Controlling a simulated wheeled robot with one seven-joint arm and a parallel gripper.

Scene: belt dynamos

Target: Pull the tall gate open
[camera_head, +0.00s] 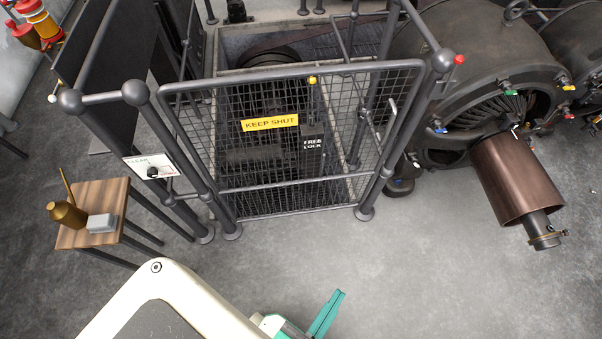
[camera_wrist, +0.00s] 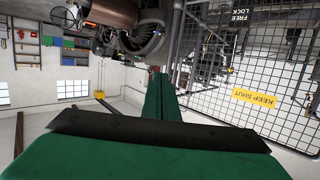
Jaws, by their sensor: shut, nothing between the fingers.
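The tall gate (camera_head: 262,178) is a grey tube frame filled with wire mesh, with a yellow KEEP SHUT sign (camera_head: 270,123). It appears closed between two posts in the head view. A light handle (camera_head: 367,113) shows near its right edge, and a FREE / LOCK plate (camera_head: 312,143) shows through the mesh. In the wrist view the gate (camera_wrist: 285,105) is at the right, rolled over, with its sign (camera_wrist: 254,100) upside down. My green gripper (camera_head: 325,314) is in front of the gate, low and right of centre, apart from it. Its fingers (camera_wrist: 168,95) are shut and empty.
A wooden stand (camera_head: 95,215) with a brass oil can (camera_head: 67,213) and a grey box (camera_head: 101,223) is at the left. A CLEAR panel (camera_head: 151,167) hangs on the left railing. A dynamo with a copper-coloured cylinder (camera_head: 515,180) stands right. Floor (camera_head: 440,260) before the gate is clear.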

